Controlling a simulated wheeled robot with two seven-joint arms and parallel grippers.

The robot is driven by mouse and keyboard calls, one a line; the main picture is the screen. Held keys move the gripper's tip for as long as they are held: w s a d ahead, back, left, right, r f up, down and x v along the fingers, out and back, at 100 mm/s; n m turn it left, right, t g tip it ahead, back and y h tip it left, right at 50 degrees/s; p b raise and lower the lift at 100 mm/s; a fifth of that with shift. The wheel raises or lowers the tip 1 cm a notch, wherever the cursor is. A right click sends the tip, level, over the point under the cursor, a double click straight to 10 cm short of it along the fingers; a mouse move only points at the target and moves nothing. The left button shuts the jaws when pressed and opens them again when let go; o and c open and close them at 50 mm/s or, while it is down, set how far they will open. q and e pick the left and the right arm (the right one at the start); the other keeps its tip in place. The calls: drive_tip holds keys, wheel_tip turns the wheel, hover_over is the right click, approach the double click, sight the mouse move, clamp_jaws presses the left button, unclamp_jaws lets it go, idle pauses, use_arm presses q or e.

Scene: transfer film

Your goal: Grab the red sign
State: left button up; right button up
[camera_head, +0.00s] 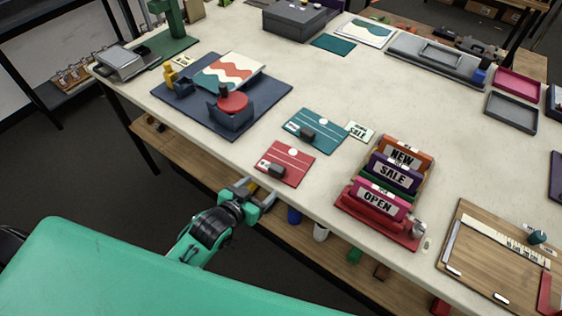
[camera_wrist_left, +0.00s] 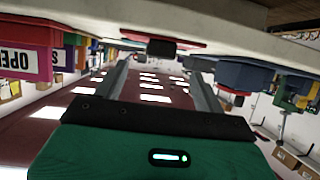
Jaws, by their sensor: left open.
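The red sign (camera_head: 296,157) is a flat red plate with pale lines, a white dot and a dark block-shaped handle (camera_head: 277,171). It lies near the table's front edge, below the teal sign (camera_head: 323,125) in the head view. In the left wrist view, which is upside down, the red sign (camera_wrist_left: 190,47) shows as a thin edge with its dark handle beyond the fingers. My left gripper (camera_head: 257,187) is open and empty at the table's front edge, just short of the red sign and apart from it. My right gripper is out of view.
A red rack (camera_head: 375,218) with NEW, SALE and OPEN signs stands to the right. A dark blue mat (camera_head: 263,95) carrying a round red-topped press lies to the left. The table's middle is clear.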

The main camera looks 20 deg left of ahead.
sight(274, 172)
use_arm(q)
drive_tip(key=x, duration=0.4)
drive_tip(key=shift+w+f+p, duration=0.1)
drive_tip(key=shift+w+p, duration=0.2)
drive_tip(key=shift+p, duration=0.1)
drive_tip(key=shift+w+d+p, duration=0.1)
drive_tip(key=shift+w+p, duration=0.25)
drive_tip(key=shift+w, duration=0.05)
drive_tip(key=x, duration=0.1)
drive_tip(key=p+x, duration=0.1)
drive_tip(key=x, duration=0.1)
drive_tip(key=shift+w+p, duration=0.2)
drive_tip(key=shift+p, duration=0.1)
drive_tip(key=shift+w+d+f, duration=0.1)
drive_tip(key=shift+w+f, duration=0.05)
drive_tip(key=shift+w, duration=0.45)
drive_tip(key=c, duration=1)
drive_tip(key=shift+c, duration=0.5)
